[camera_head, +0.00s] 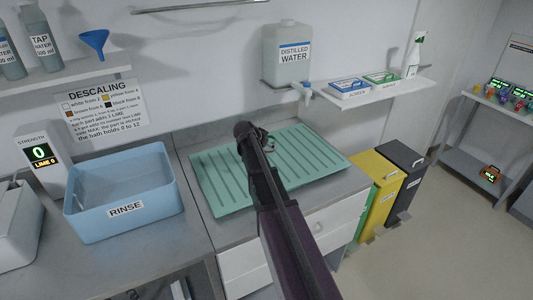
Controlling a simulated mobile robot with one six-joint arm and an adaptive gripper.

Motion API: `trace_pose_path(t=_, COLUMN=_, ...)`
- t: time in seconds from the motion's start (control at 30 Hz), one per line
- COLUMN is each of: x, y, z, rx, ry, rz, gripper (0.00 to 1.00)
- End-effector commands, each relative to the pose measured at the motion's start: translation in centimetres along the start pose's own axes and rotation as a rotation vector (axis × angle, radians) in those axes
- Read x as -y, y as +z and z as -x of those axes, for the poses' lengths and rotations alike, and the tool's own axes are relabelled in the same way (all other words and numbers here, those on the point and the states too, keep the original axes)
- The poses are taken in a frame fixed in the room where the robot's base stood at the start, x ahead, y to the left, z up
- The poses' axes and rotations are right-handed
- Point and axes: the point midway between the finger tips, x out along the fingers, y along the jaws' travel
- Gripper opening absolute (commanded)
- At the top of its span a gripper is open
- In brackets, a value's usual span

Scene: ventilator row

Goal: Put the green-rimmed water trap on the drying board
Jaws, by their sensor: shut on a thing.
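The drying board (215,180) is a pale green ribbed board lying flat on the counter in the middle of the view. My gripper (267,142) is over the far middle part of the board, largely hidden behind my own dark arm. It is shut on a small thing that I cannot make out. No green rim shows clearly, so I cannot tell whether this is the green-rimmed water trap. I cannot tell whether the thing touches the board.
A blue rinse tub (125,230) stands left of the board. A distilled water canister (287,55) sits on a shelf above. Yellow (377,185) and black (405,180) bins stand right of the counter. The board's visible left and right parts are clear.

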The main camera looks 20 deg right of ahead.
Motion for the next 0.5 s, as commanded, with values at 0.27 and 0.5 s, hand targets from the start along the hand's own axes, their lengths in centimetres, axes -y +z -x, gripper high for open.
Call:
trace_pose_path(t=0.27, x=0.0, y=2.1, z=-1.9, rx=0.001, ry=0.000, rz=0.000, gripper=0.20)
trace_pose_path(t=0.5, x=0.0, y=2.4, z=-2.2, rx=0.001, ry=0.000, rz=0.000, gripper=0.20)
